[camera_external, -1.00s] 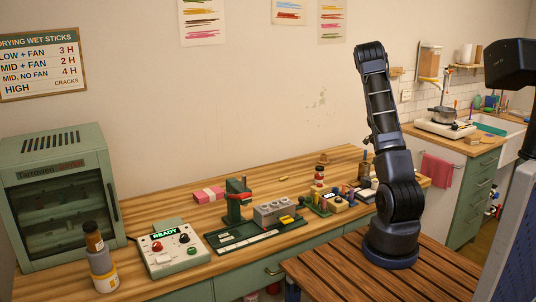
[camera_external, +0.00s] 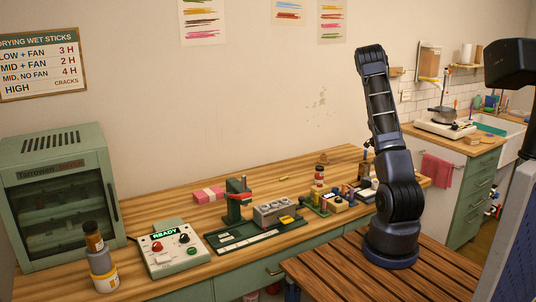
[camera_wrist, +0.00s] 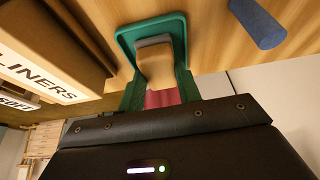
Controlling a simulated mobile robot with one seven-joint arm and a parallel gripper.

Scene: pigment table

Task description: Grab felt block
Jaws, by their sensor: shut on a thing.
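The felt block (camera_wrist: 156,66), a tan block with a grey felt-like end, shows in the wrist view at the top centre. It sits between the green fingers of my gripper (camera_wrist: 160,80), which is shut on it. A green tray (camera_wrist: 124,38) with rounded corners frames the block against the wooden surface. I cannot tell whether the block touches the tray. In the external view my arm (camera_external: 385,130) rises at the right; my gripper is not visible there.
In the wrist view, a brown box (camera_wrist: 45,45) labelled "LINERS" stands close on the left and a blue cylinder (camera_wrist: 258,22) lies at the upper right. Something red shows between the fingers. In the external view, small tools and bottles crowd the bench near my arm.

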